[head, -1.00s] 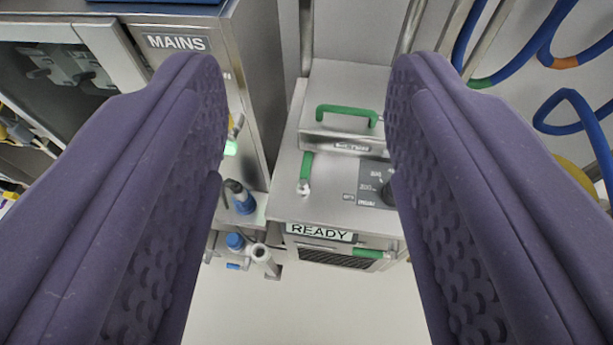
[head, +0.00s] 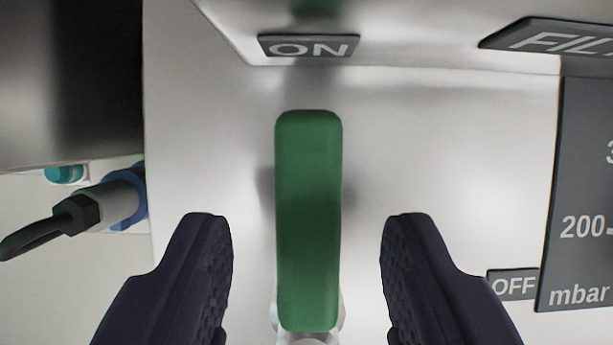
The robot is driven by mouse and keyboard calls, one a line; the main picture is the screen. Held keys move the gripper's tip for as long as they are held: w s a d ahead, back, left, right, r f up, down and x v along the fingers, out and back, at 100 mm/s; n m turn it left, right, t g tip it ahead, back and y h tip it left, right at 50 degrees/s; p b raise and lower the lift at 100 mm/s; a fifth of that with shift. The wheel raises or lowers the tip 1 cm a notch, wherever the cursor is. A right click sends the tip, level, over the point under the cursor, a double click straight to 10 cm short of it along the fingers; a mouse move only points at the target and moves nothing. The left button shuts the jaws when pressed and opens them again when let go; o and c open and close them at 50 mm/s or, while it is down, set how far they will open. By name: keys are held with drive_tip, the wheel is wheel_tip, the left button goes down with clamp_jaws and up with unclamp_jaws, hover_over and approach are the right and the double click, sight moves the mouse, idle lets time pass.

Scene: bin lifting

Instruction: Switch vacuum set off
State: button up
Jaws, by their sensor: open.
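The vacuum set's switch is a green lever handle (head: 308,215) on a pale metal panel (head: 440,150). The lever points up the picture, toward a dark ON label (head: 309,46). An OFF label (head: 513,285) sits at the lower right, left of the dial plate. My gripper (head: 307,225) is open, with one purple finger on each side of the lever's lower half. Clear gaps show between the lever and both fingers. The lever's pivot at the bottom edge is partly in view.
A grey dial plate (head: 580,200) marked 200 and mbar stands at the right edge. A FILTER-like label (head: 550,38), cut off, is at the upper right. A blue and white plug (head: 122,198) with a dark cable is at the left.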

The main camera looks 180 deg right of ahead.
drive_tip(key=shift+x, duration=0.85)
drive_tip(key=shift+r, duration=0.1)
clamp_jaws()
